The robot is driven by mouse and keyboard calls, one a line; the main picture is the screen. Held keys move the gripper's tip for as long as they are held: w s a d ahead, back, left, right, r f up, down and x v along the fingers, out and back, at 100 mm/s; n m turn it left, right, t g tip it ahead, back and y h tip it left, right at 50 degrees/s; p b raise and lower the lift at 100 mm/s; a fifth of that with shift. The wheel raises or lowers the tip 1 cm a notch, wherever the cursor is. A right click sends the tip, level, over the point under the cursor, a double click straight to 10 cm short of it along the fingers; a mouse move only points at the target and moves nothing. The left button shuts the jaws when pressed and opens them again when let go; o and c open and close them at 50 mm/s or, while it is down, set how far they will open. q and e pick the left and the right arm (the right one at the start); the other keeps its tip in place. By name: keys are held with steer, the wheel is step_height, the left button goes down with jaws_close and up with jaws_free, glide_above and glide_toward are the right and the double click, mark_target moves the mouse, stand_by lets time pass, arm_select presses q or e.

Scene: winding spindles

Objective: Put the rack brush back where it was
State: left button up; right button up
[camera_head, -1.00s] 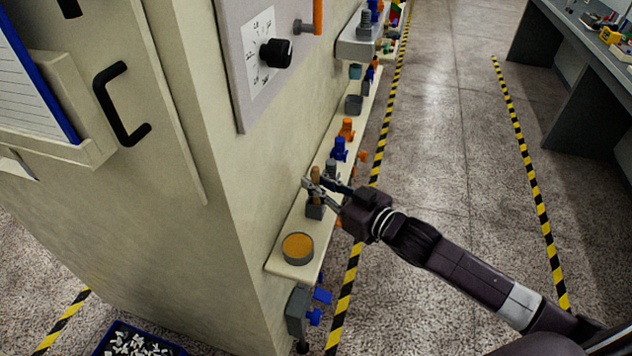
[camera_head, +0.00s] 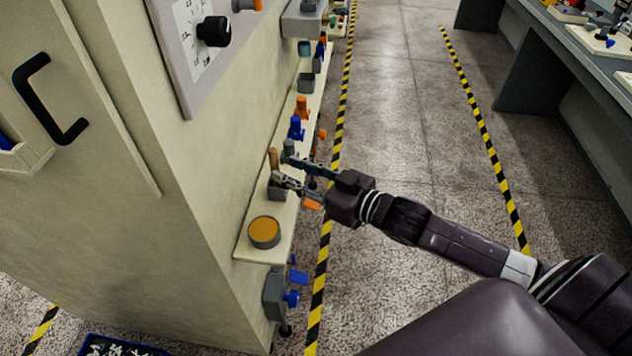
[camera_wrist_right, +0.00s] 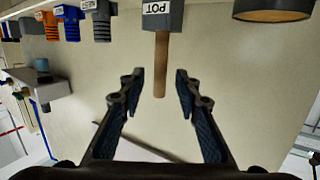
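The rack brush shows as a brown wooden handle (camera_head: 273,158) standing upright in a grey pot (camera_head: 277,192) on the cream shelf along the machine's side. In the right wrist view the picture is upside down; the handle (camera_wrist_right: 161,70) points down from the pot labelled "POT" (camera_wrist_right: 163,17). The brush's other end is hidden in the pot. My right gripper (camera_head: 285,168) is open beside the handle. In the wrist view the handle shows between its spread fingers (camera_wrist_right: 159,76), with gaps on both sides. My left gripper is out of view.
A round tin with an orange-yellow top (camera_head: 264,232) stands at the shelf's near end. Blue (camera_head: 296,129) and orange (camera_head: 302,107) pieces stand farther along the shelf. A grey bracket (camera_head: 274,294) with blue parts hangs below. The aisle floor right of the shelf is clear.

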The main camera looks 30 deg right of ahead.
steer(key=v, duration=0.6)
steer(key=shift+s+d+b, duration=0.15)
steer(key=shift+s+b, duration=0.15)
steer(key=shift+s, duration=0.05)
steer(key=shift+r, duration=0.1)
